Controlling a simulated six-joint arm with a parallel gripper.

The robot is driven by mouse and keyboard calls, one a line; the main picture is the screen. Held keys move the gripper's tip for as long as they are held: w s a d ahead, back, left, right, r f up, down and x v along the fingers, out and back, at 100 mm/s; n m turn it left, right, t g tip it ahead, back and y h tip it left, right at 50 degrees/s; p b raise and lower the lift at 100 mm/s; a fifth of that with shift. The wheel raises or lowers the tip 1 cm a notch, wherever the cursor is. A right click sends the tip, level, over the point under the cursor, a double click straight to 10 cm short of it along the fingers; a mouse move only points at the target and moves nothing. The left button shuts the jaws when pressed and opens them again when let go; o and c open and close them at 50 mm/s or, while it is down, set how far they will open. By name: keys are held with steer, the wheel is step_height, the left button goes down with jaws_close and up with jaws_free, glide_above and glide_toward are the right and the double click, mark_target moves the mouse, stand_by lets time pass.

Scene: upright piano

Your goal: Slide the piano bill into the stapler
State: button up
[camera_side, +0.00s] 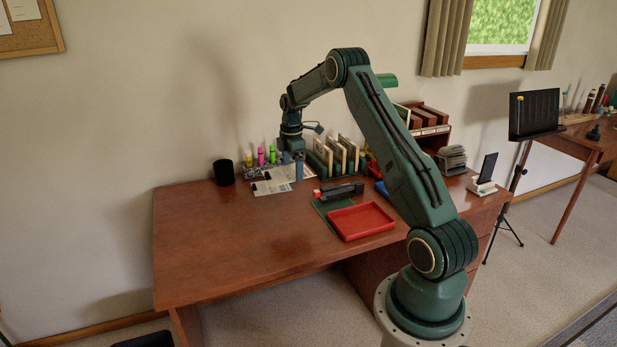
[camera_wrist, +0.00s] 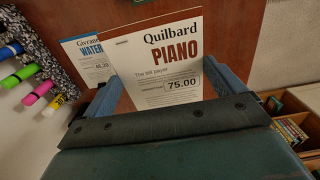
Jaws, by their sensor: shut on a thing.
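The piano bill (camera_wrist: 155,55), a white sheet with "Quilbard PIANO" and 75.00 in a box, is between my gripper's two blue fingers in the wrist view. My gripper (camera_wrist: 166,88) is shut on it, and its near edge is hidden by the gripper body. In the side view my gripper (camera_side: 293,172) is low over the back of the desk, by the papers. I cannot tell whether the bill touches the desk. The stapler (camera_side: 340,192), dark with a red end, lies on a green mat (camera_side: 322,208) to the right of my gripper.
A water bill (camera_wrist: 88,62) lies partly beneath the piano bill. Highlighters (camera_wrist: 38,92) stand along the back. A red tray (camera_side: 361,221) sits in front of the stapler. The desk's left part (camera_side: 230,240) is clear.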

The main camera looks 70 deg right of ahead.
glide_above(304, 200)
steer(key=w+a, duration=0.4)
step_height(304, 200, down, 10)
steer(key=shift+d+r, duration=0.1)
steer(key=shift+d, duration=0.05)
steer(key=shift+s+f, duration=0.1)
steer(key=shift+f, duration=0.2)
steer(key=shift+s+d+f, duration=0.15)
steer(key=shift+d+f, duration=0.05)
steer(key=shift+f, duration=0.8)
steer(key=shift+s+d+f, duration=0.15)
steer(key=shift+f, duration=0.8)
steer(key=shift+s+d+f, duration=0.1)
steer(key=shift+s+d, duration=1.45)
steer(key=shift+s, duration=0.05)
stand_by(2.8)
